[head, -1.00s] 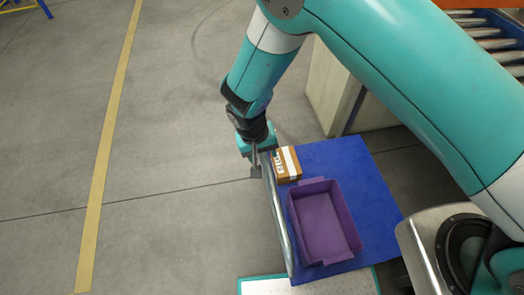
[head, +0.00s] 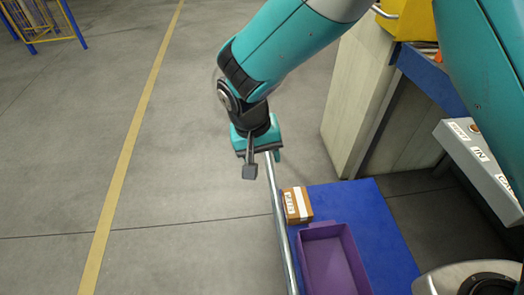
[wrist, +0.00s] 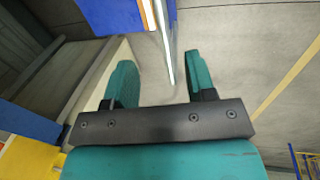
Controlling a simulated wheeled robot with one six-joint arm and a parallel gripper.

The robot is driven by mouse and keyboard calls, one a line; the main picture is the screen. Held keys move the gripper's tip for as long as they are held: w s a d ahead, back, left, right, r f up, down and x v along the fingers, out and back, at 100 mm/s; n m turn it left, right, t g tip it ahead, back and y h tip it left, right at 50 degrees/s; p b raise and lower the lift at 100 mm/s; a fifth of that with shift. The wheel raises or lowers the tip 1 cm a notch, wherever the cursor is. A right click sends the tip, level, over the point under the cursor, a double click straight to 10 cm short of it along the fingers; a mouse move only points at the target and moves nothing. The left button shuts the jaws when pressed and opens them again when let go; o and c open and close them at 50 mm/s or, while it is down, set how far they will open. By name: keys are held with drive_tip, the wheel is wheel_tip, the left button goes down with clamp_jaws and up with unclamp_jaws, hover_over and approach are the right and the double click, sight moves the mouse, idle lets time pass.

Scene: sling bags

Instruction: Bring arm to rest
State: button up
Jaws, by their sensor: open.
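My gripper (head: 262,168) hangs from the teal arm in the upper middle of the head view, fingers pointing down. It is open and empty. In the head view it appears above and left of the cardboard box, near the far end of a metal rail. In the wrist view its two teal fingers (wrist: 160,84) stand wide apart, with the rail showing between them and nothing held.
A small cardboard box (head: 297,205) with white labels sits on a blue surface (head: 392,240). A purple bin (head: 335,262) stands beside it. The metal rail (head: 280,225) runs along the left edge. A pale cabinet (head: 355,100) stands right. Open floor lies left.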

drive_tip(key=shift+r, duration=0.35)
drive_tip(key=s+d+r+n+y+p, duration=0.1)
drive_tip(key=s+d+r+p, duration=0.2)
drive_tip(key=r, duration=0.5)
drive_tip(key=s+d+r+n+y+p, duration=0.15)
drive_tip(key=d+r, duration=0.25)
drive_tip(key=r, duration=0.4)
drive_tip(key=s+d+r+n+y+p, duration=0.3)
drive_tip(key=s+d+r+p, duration=0.3)
drive_tip(key=s+r, duration=0.7)
drive_tip(key=shift+d+y, duration=0.45)
drive_tip(key=shift+d, duration=0.2)
drive_tip(key=shift+r, duration=0.15)
